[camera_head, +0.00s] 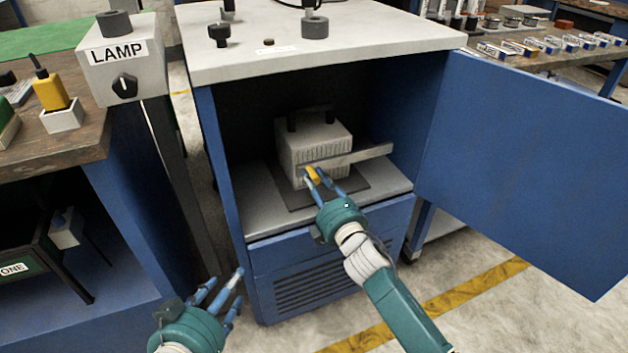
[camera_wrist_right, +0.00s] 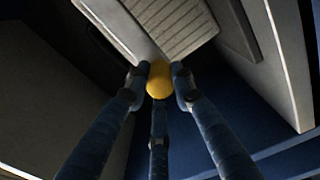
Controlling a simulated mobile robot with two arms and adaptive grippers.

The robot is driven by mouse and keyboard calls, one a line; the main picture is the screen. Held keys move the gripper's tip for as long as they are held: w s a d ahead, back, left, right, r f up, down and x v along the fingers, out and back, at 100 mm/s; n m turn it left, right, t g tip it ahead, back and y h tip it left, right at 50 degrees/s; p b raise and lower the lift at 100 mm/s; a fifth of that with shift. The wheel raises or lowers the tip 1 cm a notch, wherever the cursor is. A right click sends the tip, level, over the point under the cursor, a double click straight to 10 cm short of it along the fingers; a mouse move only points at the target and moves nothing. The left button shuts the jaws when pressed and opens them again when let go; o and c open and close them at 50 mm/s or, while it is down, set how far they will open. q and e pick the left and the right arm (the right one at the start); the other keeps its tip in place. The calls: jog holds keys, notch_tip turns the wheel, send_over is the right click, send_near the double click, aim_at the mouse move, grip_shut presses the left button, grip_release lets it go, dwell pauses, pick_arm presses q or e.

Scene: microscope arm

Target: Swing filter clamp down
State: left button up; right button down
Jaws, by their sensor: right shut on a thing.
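A pale grey ribbed box (camera_head: 313,137) stands inside the open blue cabinet. A flat light bar (camera_head: 365,154), which looks like the filter clamp, runs across its front and sticks out to the right. A yellow knob (camera_head: 312,174) sits near the bar's left end, low on the box front. My right gripper (camera_head: 322,178) is shut on the yellow knob, and the right wrist view shows the fingers around this knob (camera_wrist_right: 159,79). How the knob joins the bar is hidden by the fingers. My left gripper (camera_head: 224,284) is open and empty, low in front of the cabinet.
The blue cabinet door (camera_head: 530,150) stands wide open to the right. The cabinet's white top (camera_head: 370,35) overhangs the box. A LAMP switch box (camera_head: 124,62) stands on a post at left, beside a wooden bench (camera_head: 85,135). The floor (camera_head: 470,320) in front is clear.

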jog(key=shift+d+f, duration=0.35)
jog(key=c, duration=1.7)
grip_release()
jog(key=shift+o, duration=1.2)
jog(key=shift+w, duration=0.1)
jog(key=shift+a+r, duration=0.1)
jog(key=shift+a, duration=0.05)
jog(key=v, duration=1.2)
